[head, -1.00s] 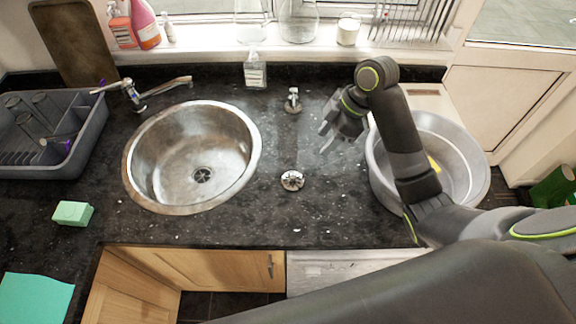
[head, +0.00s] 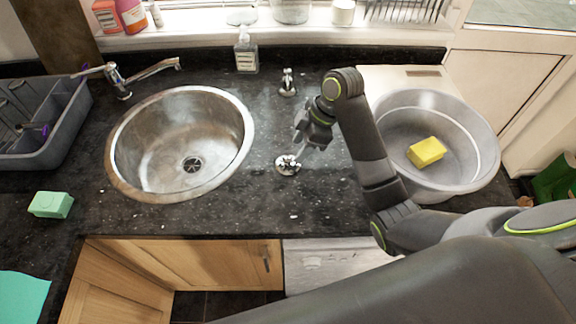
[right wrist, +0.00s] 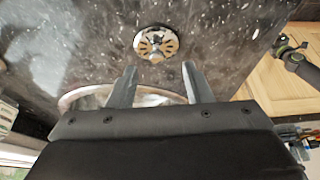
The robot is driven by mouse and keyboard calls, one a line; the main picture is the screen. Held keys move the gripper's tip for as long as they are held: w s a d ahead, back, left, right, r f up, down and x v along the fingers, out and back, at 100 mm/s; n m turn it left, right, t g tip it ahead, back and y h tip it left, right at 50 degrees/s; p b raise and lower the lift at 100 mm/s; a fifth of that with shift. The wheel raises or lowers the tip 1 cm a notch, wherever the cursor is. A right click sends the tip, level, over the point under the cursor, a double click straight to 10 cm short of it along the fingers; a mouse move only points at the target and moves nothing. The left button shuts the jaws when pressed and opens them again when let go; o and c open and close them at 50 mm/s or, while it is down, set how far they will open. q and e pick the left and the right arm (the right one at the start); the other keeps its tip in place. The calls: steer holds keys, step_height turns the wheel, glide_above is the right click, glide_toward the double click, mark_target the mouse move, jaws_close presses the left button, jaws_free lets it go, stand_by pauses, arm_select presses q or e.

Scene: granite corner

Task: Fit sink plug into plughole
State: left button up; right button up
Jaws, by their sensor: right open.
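The sink plug (head: 288,165) is a small round metal piece with a raised centre, lying on the dark counter right of the sink. In the right wrist view the plug (right wrist: 156,43) is a slotted disc just beyond my fingertips. My right gripper (head: 304,138) is open and empty, close above the plug and pointing down at it. Its two fingers also show in the right wrist view (right wrist: 159,68), apart with nothing between them. The plughole (head: 192,164) is a dark slotted ring in the floor of the round steel sink (head: 128,181).
A small upright metal fitting (head: 288,82) and a clear bottle (head: 246,52) stand behind the plug. A grey basin (head: 470,178) with a yellow sponge (head: 426,152) stands right. A tap (head: 119,79), dish rack (head: 55,140) and green sponge (head: 51,204) are left.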

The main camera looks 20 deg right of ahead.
mark_target(288, 159)
steer(key=shift+w+a+f+p, duration=0.15)
steer(key=shift+a+f+p, duration=0.2)
steer(key=shift+f, duration=0.15)
steer(key=p+x, duration=0.1)
steer(key=x, duration=0.2)
steer(key=shift+w+a+f, duration=0.1)
steer(key=shift+w+a, duration=0.1)
steer(key=shift+a+f, duration=0.15)
steer(key=shift+f, duration=0.2)
steer(key=shift+c, duration=0.2)
jaws_close()
